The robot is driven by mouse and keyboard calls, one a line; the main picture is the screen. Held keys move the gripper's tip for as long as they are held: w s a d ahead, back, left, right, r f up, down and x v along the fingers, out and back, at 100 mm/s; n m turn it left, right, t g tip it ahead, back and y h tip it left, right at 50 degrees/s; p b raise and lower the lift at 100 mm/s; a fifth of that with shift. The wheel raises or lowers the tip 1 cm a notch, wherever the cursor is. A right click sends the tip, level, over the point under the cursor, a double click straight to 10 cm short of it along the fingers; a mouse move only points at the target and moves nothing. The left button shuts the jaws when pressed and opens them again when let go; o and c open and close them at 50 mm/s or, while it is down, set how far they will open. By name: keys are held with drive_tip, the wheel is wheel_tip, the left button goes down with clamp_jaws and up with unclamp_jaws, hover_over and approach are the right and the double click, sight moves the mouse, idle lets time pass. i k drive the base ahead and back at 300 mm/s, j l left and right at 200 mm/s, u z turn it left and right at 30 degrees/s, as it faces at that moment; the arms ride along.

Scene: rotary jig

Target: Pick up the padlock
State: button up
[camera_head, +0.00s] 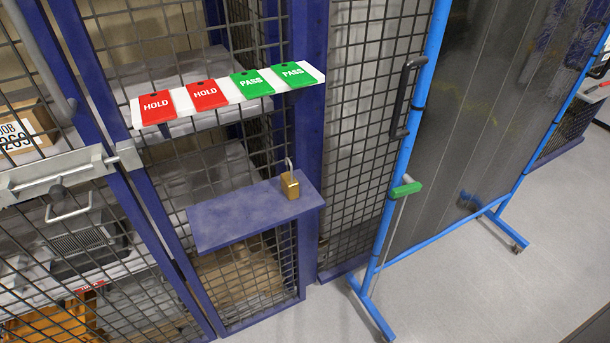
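The padlock (290,185) has a brass body and a grey metal shackle rising from its top. It stands upright near the right end of a small blue shelf (235,215) fixed to the mesh cage. Nothing covers it, and there is bare shelf to its left. Whether the shackle is open or closed is too small to tell. My gripper does not show in this view.
Above the shelf, a white rail (220,111) carries red HOLD tags and green PASS tags. A sliding bolt (65,178) crosses the cage door at left. A blue-framed screen (405,130) on wheels stands at right. Grey floor (460,290) is open in front.

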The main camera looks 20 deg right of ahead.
sight(290, 186)
drive_tip(key=l+u, duration=0.1)
drive_tip(key=l, duration=1.1)
drive_tip(key=l+u, duration=0.1)
drive_tip(key=l, duration=1.1)
drive_tip(key=k, duration=0.05)
